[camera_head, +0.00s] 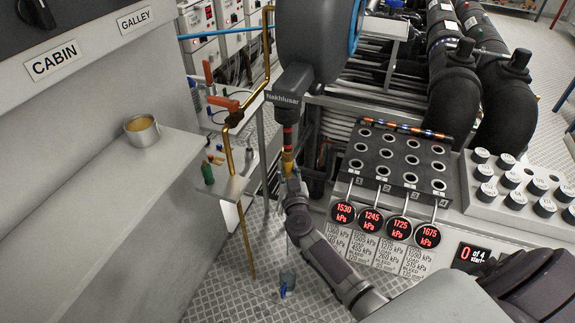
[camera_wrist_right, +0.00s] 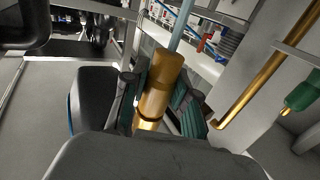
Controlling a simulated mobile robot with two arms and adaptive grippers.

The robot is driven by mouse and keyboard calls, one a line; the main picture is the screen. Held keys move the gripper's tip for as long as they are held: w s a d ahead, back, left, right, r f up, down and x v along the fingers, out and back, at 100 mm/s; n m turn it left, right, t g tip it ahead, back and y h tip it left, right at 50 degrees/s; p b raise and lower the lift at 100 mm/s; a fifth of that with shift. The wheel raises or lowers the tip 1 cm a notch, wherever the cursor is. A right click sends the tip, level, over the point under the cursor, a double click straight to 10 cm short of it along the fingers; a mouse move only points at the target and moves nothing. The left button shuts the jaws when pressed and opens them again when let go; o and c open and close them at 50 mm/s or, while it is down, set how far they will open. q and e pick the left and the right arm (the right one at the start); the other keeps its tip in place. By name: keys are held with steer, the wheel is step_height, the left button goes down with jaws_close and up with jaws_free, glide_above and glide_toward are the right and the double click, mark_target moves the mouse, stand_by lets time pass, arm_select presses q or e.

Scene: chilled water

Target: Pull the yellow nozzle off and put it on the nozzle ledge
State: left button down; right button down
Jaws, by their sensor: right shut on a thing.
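The yellow nozzle (camera_head: 287,161) shows small in the head view, low on an upright piece with a red section. In the right wrist view a gold-yellow cylinder, the yellow nozzle (camera_wrist_right: 160,88), stands between the finger pads, with a pale blue-grey tube running on beyond it. My right gripper (camera_head: 289,170) is shut on it; the pads press from both sides in the wrist view (camera_wrist_right: 158,100). I cannot tell whether nozzle and tube are still joined. The nozzle ledge (camera_head: 233,186) is left of the gripper and carries a green bottle-shaped piece (camera_head: 208,172). My left gripper is not in view.
A grey counter (camera_head: 90,185) with a metal cup (camera_head: 142,131) fills the left. A black rack (camera_head: 397,160) with round gauges (camera_head: 399,229) stands right. A small bluish cup (camera_head: 287,281) is low on the floor.

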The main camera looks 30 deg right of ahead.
steer(key=shift+f, duration=0.2)
steer(key=shift+f+b, duration=1.85)
steer(key=shift+f, duration=0.55)
